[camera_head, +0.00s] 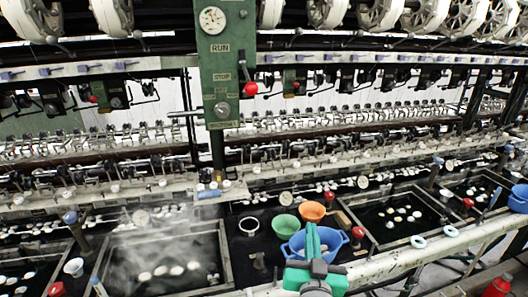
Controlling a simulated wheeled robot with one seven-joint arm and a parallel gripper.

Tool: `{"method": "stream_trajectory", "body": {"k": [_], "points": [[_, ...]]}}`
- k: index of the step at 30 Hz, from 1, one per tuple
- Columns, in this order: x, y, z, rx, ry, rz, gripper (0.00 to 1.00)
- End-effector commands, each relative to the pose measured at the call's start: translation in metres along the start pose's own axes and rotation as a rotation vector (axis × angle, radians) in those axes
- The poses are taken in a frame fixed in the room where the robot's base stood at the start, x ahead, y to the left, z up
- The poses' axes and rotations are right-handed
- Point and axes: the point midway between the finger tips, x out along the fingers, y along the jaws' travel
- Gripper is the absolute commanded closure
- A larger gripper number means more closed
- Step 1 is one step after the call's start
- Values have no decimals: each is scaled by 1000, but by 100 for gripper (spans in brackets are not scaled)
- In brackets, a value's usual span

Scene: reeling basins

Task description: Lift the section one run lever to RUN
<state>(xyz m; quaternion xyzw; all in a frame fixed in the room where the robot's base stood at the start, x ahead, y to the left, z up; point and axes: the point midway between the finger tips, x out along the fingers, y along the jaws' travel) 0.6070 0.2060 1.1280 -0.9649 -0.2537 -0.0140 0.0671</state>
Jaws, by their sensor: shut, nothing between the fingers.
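A green control panel (221,20) stands upright at the upper middle, with a round white dial and the labels RUN (219,47) and, lower, STOP (222,77). A lever's red ball knob (250,88) sits just off the panel's right edge, nearer the height of STOP than RUN. A round metal hub (222,110) is lower on the panel; how it joins the knob is unclear. My gripper (312,230) is at the bottom middle, teal, shut and empty, well below and apart from the knob. It overlaps a blue bowl in the picture.
Below the panel are the blue bowl (292,246), a green bowl (286,223) and an orange bowl (312,211). A steaming basin (218,248) lies left and another basin (376,236) right. Rows of reeling fittings cross behind, with white reels (380,14) above.

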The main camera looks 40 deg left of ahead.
Motion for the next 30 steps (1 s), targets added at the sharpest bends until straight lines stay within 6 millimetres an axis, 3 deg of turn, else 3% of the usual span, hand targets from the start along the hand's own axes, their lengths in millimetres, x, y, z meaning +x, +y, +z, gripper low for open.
{"method": "stream_trajectory", "body": {"k": [1,9,15,18,24,30], "points": [[10,-11,-22,-3,18,-28,100],[39,-73,-123,-21,63,-176,100],[40,-118,-193,-47,94,-278,100],[37,-134,-219,-59,106,-316,100],[32,-150,-244,-74,115,-354,100],[39,-156,-248,-75,115,-361,100]]}}
